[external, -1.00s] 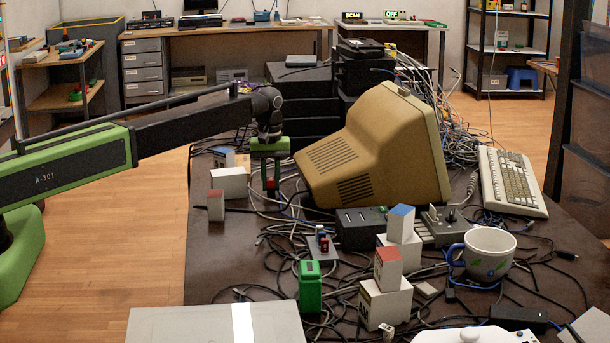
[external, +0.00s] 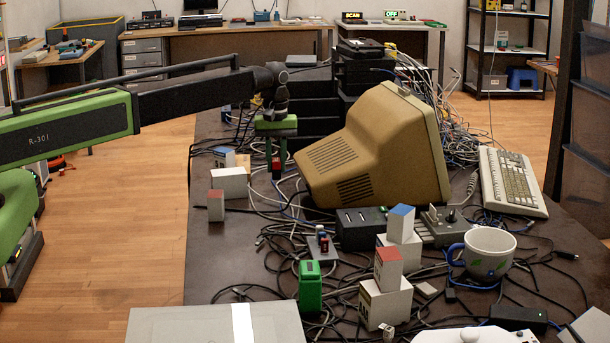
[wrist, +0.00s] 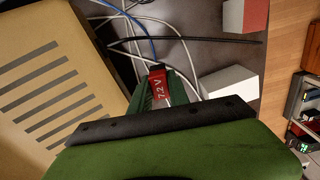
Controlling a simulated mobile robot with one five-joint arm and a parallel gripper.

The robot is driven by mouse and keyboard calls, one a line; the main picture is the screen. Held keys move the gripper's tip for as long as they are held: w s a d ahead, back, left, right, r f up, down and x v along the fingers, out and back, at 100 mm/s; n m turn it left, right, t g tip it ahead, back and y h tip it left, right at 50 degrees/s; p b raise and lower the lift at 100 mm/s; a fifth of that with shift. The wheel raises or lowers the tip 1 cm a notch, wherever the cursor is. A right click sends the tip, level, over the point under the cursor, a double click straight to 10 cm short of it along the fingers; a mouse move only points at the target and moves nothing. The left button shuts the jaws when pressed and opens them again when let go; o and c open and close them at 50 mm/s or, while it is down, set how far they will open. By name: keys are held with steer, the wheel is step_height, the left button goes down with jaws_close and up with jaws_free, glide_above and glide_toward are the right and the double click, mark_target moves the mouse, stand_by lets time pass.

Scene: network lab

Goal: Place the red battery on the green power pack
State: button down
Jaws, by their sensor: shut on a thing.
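The red battery (external: 276,164) is between the fingers of my gripper (external: 276,174), raised near the left side of the beige monitor. In the wrist view the battery (wrist: 160,83) shows its "7.2 V" marking, with the shut jaws of my gripper (wrist: 160,92) around it. A green upright block (external: 310,290), which looks like the green power pack, stands nearer the camera on the dark table, below and a little right of my gripper. It is apart from the battery. I do not see it in the wrist view.
The beige monitor (external: 376,150) is close on the right of my gripper. White boxes (external: 229,184) stand at left, and stacked boxes (external: 385,300) stand right of the green block. Loose cables cover much of the table (external: 208,260). A blue-handled mug (external: 488,250) is at right.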

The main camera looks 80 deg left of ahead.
steer(key=d, duration=0.1)
steer(key=d+r+p, duration=0.1)
steer(key=d+r, duration=0.1)
steer(key=d, duration=0.1)
steer(key=shift+w+d+r, duration=0.1)
steer(key=shift+w+r, duration=0.1)
steer(key=shift+w, duration=0.1)
